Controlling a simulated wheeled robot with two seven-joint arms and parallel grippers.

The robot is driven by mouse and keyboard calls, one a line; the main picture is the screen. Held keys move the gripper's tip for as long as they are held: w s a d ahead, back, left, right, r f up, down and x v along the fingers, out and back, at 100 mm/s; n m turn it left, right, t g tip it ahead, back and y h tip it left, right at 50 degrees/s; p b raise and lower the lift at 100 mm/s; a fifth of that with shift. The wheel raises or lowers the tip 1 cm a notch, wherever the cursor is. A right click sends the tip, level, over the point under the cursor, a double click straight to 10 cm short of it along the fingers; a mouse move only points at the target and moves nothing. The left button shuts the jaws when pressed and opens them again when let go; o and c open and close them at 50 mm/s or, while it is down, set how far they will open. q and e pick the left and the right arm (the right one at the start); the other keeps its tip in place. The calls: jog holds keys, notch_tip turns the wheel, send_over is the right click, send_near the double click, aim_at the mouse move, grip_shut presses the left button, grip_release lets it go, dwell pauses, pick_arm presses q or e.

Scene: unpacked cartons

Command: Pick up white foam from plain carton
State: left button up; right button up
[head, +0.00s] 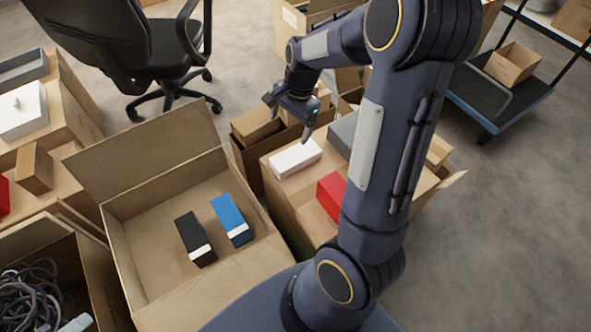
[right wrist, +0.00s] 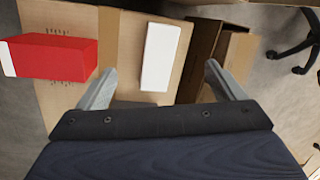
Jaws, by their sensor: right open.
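A white block (head: 295,158), likely the white foam, lies flat on top of a closed brown carton (head: 285,190). It also shows in the right wrist view (right wrist: 160,57), lying between the lines of my two fingers. My right gripper (head: 289,116) is open and empty, above and beyond the white block in the head view, apart from it. The open fingers also show in the right wrist view (right wrist: 160,72). My left gripper is not in view.
A red box (head: 331,195) and a grey box (head: 342,134) share the carton top. An open carton (head: 150,235) at left holds a black box (head: 194,238) and a blue box (head: 231,218). A chair (head: 160,50) and a cart (head: 495,95) stand farther back.

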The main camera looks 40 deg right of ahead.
aim_at(296, 155)
jog(key=w+d+f+m+b, duration=0.1)
jog(key=f, duration=0.3)
jog(key=w+d+f+m+g+h+b, duration=0.1)
jog(key=f, duration=0.3)
jog(key=w+d+f+m+b, duration=0.1)
jog(key=d+f, duration=0.1)
jog(key=f, duration=0.2)
jog(key=shift+d+b, duration=0.1)
jog(key=shift+b, duration=0.2)
notch_tip(296, 155, down, 2)
jog(key=shift+f+b, duration=0.2)
jog(key=shift+b, duration=0.25)
notch_tip(296, 155, down, 5)
jog(key=shift+s+f+b, duration=0.15)
jog(key=shift+f+b, duration=0.05)
jog(key=shift+b, duration=1.05)
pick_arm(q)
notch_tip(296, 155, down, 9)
pick_arm(e)
jog(key=shift+r, duration=0.1)
jog(key=c, duration=1)
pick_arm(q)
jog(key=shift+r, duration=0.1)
pick_arm(e)
jog(key=shift+c, duration=0.2)
jog(key=shift+r, duration=0.1)
